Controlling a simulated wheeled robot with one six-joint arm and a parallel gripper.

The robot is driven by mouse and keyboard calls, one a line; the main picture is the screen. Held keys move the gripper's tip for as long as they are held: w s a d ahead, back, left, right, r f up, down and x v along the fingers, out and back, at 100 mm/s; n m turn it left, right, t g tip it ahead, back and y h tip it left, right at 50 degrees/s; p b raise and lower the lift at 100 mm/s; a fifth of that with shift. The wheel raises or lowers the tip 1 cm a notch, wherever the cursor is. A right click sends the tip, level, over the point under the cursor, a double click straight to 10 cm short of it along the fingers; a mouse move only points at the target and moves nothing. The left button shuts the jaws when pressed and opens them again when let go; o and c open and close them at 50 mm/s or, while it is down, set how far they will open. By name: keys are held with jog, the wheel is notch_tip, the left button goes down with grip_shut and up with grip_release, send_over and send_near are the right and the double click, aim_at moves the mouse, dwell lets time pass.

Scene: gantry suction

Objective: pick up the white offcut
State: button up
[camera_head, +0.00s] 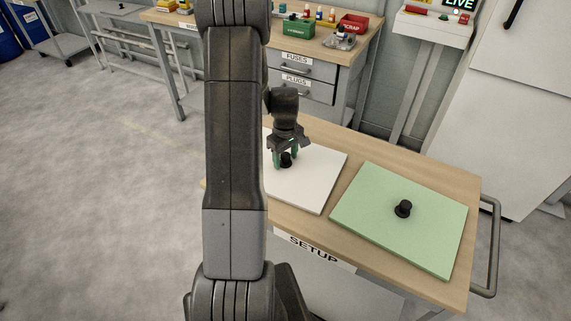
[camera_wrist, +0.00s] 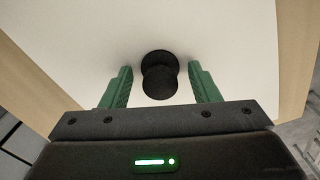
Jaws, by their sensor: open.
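The white offcut (camera_head: 311,187) is a flat white panel lying on the wooden SETUP table, partly hidden behind my arm in the head view. It also fills most of the wrist view (camera_wrist: 225,40). A black knob (camera_head: 286,160) stands up from it; the knob shows in the wrist view (camera_wrist: 159,76) too. My gripper (camera_head: 287,155) has green fingers and is above the panel at the knob. In the wrist view the open fingers (camera_wrist: 160,86) stand on either side of the knob, with a gap on each side.
A light green panel (camera_head: 385,222) with its own black knob (camera_head: 403,208) lies to the right on the same table (camera_head: 300,225). A metal rail (camera_head: 491,245) runs along the table's right end. Behind stands a bench with drawers (camera_head: 305,90), a green box (camera_head: 294,27) and a red SCRAP bin (camera_head: 351,24).

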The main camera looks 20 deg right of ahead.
grip_shut()
jog(key=shift+r, duration=0.1)
jog(key=shift+w+r, duration=0.1)
